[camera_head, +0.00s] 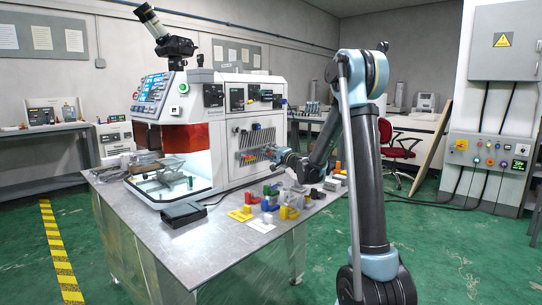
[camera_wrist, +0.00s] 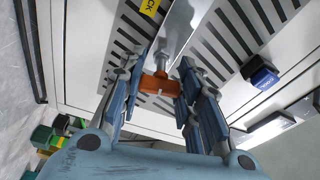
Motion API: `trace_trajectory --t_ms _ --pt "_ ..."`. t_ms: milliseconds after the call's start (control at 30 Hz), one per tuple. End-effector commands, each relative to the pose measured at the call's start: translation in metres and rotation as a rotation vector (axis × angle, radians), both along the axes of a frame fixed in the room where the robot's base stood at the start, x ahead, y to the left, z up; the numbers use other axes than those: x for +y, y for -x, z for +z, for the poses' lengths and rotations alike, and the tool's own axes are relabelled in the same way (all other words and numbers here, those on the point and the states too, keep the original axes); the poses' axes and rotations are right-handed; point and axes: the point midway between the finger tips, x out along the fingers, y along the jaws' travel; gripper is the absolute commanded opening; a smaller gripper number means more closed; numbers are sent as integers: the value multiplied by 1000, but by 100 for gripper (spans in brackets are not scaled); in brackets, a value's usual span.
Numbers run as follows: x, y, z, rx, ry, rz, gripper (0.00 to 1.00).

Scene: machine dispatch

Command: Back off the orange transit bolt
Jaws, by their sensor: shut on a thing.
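The orange transit bolt (camera_wrist: 160,84) is in the middle of the wrist view, in front of the machine's white slotted panel (camera_wrist: 100,70). My gripper (camera_wrist: 163,76) is shut on the bolt, with one blue-grey finger on each side of its orange head. A shiny metal shaft (camera_wrist: 178,38) shows just beyond the head. In the head view my gripper (camera_head: 278,153) is at the slotted side of the white machine (camera_head: 222,165). The bolt is too small and covered there to make out.
A yellow label (camera_wrist: 150,6) and a blue block (camera_wrist: 262,77) are on the panel near the bolt. Several coloured blocks (camera_head: 289,212) and a black flat box (camera_head: 183,214) lie on the metal table (camera_head: 205,252). Its front part is mostly clear.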

Motion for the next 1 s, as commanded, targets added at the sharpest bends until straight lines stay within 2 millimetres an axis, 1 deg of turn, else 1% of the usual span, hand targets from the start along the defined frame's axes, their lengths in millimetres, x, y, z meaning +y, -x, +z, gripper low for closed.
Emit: trace_trajectory --t_ms 500,900,1000 --pt "0 -1 0 -292 227 -1 12" --pt "0 -1 0 -319 250 0 12" --pt "0 -1 0 -351 273 0 12"
